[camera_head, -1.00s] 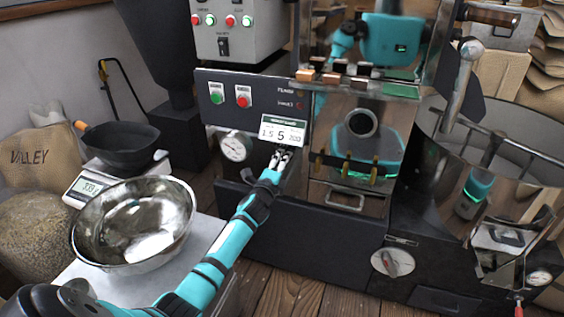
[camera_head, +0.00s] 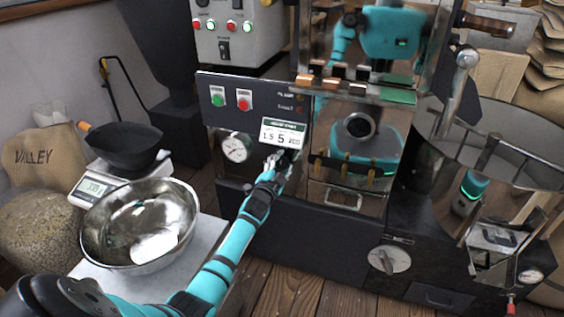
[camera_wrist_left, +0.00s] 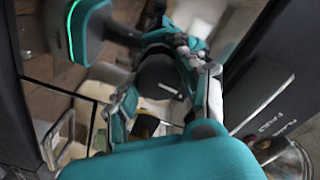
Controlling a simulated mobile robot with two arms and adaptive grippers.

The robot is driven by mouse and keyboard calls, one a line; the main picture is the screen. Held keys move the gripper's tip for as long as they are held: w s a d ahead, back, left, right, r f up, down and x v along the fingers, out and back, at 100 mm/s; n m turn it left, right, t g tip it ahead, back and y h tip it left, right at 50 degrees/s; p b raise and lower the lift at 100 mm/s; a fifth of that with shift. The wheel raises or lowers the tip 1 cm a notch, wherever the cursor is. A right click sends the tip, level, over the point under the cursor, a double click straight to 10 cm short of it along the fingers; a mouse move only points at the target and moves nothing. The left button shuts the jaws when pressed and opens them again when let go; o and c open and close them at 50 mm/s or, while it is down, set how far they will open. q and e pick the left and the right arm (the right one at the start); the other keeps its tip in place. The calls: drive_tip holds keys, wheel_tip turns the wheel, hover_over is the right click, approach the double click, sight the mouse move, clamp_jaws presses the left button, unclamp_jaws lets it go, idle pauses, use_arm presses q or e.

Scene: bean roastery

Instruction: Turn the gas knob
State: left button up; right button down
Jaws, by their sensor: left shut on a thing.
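In the left wrist view a dark round knob with a white pointer line (camera_wrist_left: 163,82), apparently the gas knob, sits between the fingers of my left gripper (camera_wrist_left: 167,88). The gripper is shut on it, one finger on each side. In the head view my left gripper (camera_head: 279,162) is at the black front panel of the roaster (camera_head: 222,122), just below the white number card (camera_head: 284,132). It hides the knob there. My right gripper is not directly in view.
A round pressure gauge (camera_head: 235,148) sits left of the gripper. Green (camera_head: 217,96) and red (camera_head: 244,99) buttons are above. A steel bowl (camera_head: 100,240) and a scale (camera_head: 88,190) stand on the side table. A separate dial (camera_head: 389,259) is low on the right.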

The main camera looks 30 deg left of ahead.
use_arm(q)
drive_tip(key=shift+f+n, duration=0.1)
drive_tip(key=shift+n, duration=0.5)
drive_tip(key=o, duration=1.2)
drive_tip(key=shift+s, duration=0.1)
drive_tip(key=v, duration=1.2)
drive_tip(key=shift+a, duration=0.1)
